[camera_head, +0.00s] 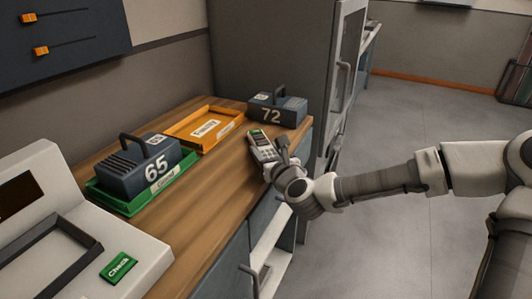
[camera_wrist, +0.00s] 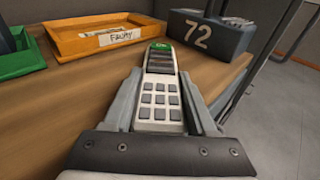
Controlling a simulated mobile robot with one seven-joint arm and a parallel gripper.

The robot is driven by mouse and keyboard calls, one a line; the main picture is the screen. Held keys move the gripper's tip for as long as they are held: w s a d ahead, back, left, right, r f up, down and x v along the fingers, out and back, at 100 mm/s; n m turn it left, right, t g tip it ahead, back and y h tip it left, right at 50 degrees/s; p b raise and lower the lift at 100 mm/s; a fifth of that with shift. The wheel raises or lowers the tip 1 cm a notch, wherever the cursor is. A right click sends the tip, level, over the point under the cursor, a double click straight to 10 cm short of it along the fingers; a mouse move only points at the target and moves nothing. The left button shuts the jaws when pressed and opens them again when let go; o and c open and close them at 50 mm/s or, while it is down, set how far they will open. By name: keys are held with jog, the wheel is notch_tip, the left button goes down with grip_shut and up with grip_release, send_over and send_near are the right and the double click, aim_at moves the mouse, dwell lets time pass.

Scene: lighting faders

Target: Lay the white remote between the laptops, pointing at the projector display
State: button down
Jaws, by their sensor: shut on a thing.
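A white handheld device with a keypad, a dark window and a green top (camera_head: 262,146) is between the fingers of my gripper (camera_head: 274,152). It also shows in the wrist view (camera_wrist: 160,98), its green end pointing away from my gripper (camera_wrist: 160,78). My gripper is shut on it from both sides, near the counter's right edge. I cannot tell whether the device touches the counter. I see no laptops and no projector display in either view.
The wooden counter (camera_head: 190,207) holds a dark box marked 65 (camera_head: 140,168) on a green tray (camera_head: 112,203), an orange Faulty tray (camera_head: 178,138) and a box marked 72 (camera_head: 277,112). A white machine (camera_head: 150,248) stands left. A dark fader panel (camera_head: 90,20) hangs above.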

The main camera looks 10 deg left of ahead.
jog(key=shift+f, duration=0.15)
jog(key=shift+c, duration=1)
grip_release()
